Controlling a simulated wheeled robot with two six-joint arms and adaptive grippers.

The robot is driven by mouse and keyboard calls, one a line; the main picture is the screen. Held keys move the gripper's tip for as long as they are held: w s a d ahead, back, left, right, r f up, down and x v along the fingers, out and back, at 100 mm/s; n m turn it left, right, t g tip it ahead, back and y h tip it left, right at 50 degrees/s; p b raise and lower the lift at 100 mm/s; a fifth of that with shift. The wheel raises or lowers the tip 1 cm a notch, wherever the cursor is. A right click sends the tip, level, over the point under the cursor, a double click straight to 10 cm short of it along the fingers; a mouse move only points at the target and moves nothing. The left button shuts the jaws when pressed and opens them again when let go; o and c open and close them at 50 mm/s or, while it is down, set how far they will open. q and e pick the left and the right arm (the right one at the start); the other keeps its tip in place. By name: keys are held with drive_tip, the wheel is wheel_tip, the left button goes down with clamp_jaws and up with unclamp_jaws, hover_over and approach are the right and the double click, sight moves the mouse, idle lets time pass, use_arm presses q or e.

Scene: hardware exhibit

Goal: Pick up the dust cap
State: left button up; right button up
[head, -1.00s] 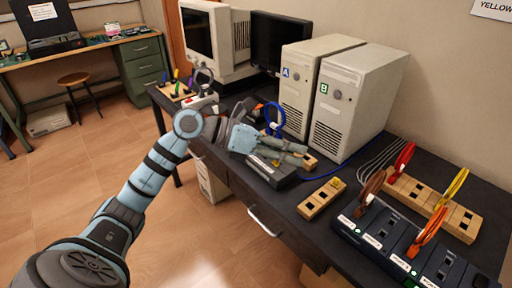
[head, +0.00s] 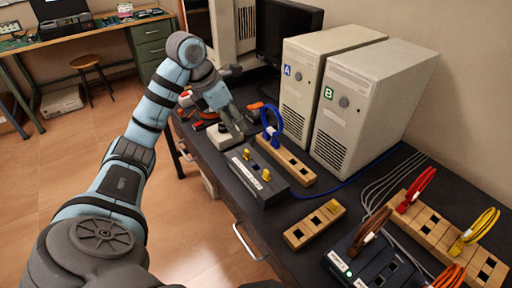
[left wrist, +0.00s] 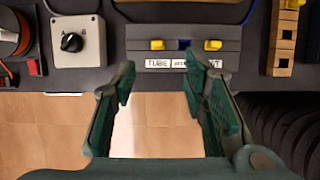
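Small yellow caps, which look like dust caps, show in several places. Two sit on a dark labelled box (head: 258,176): one at its back left (head: 246,154) and one at its front right (head: 266,174). In the left wrist view they are the left cap (left wrist: 157,44) and right cap (left wrist: 212,45), with an empty square opening between them. Another yellow cap (head: 333,206) sits on a short wooden block (head: 313,226). My left gripper (head: 238,130) points down beside the dark box. In the left wrist view it is open and empty (left wrist: 160,82), with the box beyond its fingertips.
A grey switch box with a black knob (left wrist: 72,41) stands left of the dark box. A longer wooden block (head: 287,161) with a blue loop (head: 272,125) lies to its right. Two computer towers (head: 372,103) stand behind. Coloured cable loops fill the right side.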

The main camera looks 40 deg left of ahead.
use_arm(q)
drive_tip(key=b, duration=0.1)
approach(246, 151)
wheel_tip(246, 151, down, 2)
drive_tip(key=d, duration=0.1)
drive_tip(key=x, duration=0.4)
drive_tip(key=a+b+x, duration=0.1)
drive_tip(key=x, duration=0.2)
drive_tip(key=shift+w, duration=0.4)
drive_tip(key=shift+r, duration=0.1)
use_arm(e)
drive_tip(key=f, duration=0.1)
drive_tip(key=s+f, duration=0.1)
drive_tip(key=shift+s+f, duration=0.15)
drive_tip(key=shift+f, duration=0.15)
use_arm(q)
drive_tip(key=shift+c, duration=0.6)
drive_tip(key=c, duration=0.7)
